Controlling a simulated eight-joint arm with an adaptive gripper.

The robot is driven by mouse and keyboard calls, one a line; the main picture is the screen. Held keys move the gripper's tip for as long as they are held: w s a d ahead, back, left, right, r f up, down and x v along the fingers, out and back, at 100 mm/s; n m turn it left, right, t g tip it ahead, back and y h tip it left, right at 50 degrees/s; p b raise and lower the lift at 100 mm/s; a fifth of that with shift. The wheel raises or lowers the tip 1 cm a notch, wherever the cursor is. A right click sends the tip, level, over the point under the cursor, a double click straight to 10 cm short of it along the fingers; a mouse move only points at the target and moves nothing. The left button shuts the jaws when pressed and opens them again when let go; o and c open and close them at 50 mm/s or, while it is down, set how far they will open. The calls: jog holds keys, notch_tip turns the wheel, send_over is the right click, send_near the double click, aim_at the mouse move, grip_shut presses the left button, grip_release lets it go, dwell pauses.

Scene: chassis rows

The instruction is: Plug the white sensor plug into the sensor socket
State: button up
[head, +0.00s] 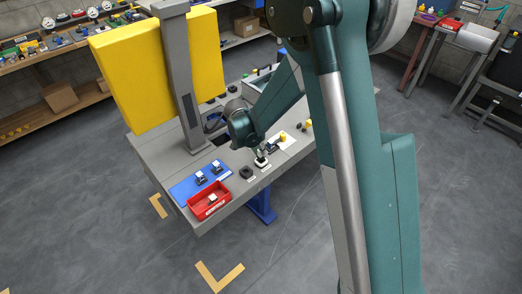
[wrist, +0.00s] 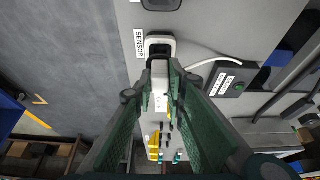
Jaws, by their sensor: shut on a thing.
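My gripper (wrist: 160,91) is shut on the white sensor plug (wrist: 160,76), whose pale body shows between the two green fingers in the wrist view. The sensor socket (wrist: 161,40), a white-rimmed dark housing beside a SENSOR label (wrist: 139,43), lies just beyond the plug, in line with it. The plug's front end overlaps the socket's near edge in the picture; I cannot tell whether it is inside or only in front. A white cable (wrist: 215,58) runs right from near the plug. In the head view my gripper (head: 261,153) is low over the worktable's near edge.
A dark box with a green button (wrist: 238,88) stands right of the plug. Another dark socket (wrist: 161,4) is past the sensor socket. On the table (head: 236,196) are a blue tray (head: 184,193) with plugs and a red bin (head: 194,209). A grey post (head: 186,100) rises behind.

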jog(key=shift+f+b, duration=1.05)
jog(key=shift+f, duration=0.35)
dwell(0.7)
jog(key=o, duration=1)
jog(key=shift+c, duration=0.2)
jog(key=shift+r, duration=0.1)
jog(key=v, duration=1.2)
jog(key=shift+d, duration=0.1)
